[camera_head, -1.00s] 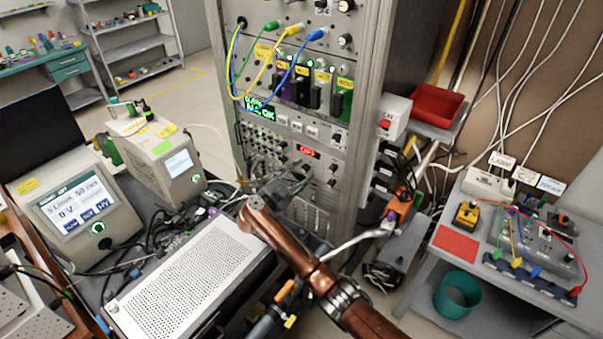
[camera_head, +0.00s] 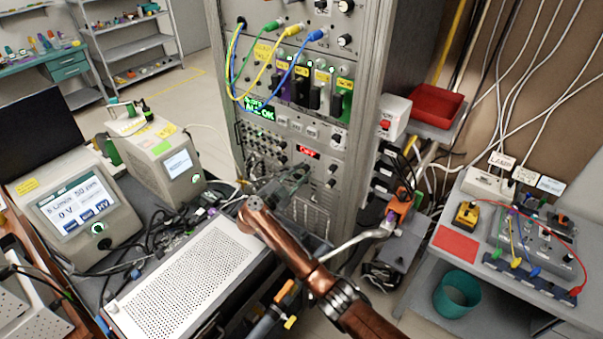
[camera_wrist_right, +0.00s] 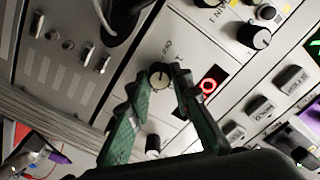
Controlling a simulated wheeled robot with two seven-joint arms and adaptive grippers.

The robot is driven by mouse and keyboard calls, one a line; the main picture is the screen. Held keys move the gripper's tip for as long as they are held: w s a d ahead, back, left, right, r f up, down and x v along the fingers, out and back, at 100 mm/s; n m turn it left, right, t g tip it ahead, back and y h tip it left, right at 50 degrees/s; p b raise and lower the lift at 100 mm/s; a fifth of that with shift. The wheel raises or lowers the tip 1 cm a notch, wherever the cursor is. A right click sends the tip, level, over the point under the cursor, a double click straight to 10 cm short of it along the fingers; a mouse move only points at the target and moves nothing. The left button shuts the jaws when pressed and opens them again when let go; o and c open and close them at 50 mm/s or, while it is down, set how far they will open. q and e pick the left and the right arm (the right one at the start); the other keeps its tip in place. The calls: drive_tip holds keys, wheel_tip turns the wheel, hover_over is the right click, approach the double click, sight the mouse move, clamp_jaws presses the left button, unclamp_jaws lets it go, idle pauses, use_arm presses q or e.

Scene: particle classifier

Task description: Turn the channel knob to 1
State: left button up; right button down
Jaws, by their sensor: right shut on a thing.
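The channel knob (camera_wrist_right: 158,82), a small round knob with a pale face, sits on a grey panel in the right wrist view. My right gripper (camera_wrist_right: 161,76) has its two green fingers on either side of the knob and is shut on it. In the head view my right gripper (camera_head: 290,180) is at the lower front of the tall rack, and the knob cannot be made out there. A small red-lit display (camera_head: 307,153) is just above the gripper; it also shows beside the fingers in the right wrist view (camera_wrist_right: 208,86). My left gripper is not in view.
A side table (camera_head: 420,270) with a control box is at the right.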

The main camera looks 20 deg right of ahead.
drive_tip(key=shift+a+m+p, duration=0.1)
drive_tip(key=shift+m+p, duration=0.4)
drive_tip(key=shift+p, duration=0.45)
drive_tip(key=shift+m+p, duration=0.4)
drive_tip(key=shift+m, duration=0.2)
drive_tip(key=m, duration=0.2)
drive_tip(key=shift+f+m+b, duration=0.2)
drive_tip(key=shift+m+b, duration=0.1)
drive_tip(key=shift+b, duration=0.1)
drive_tip(key=shift+m+b, duration=0.7)
drive_tip(key=shift+m, duration=1.1)
drive_tip(key=shift+r, duration=0.1)
drive_tip(key=c, duration=1.7)
unclamp_jaws()
drive_tip(key=shift+c, duration=0.2)
drive_tip(key=shift+r, duration=0.1)
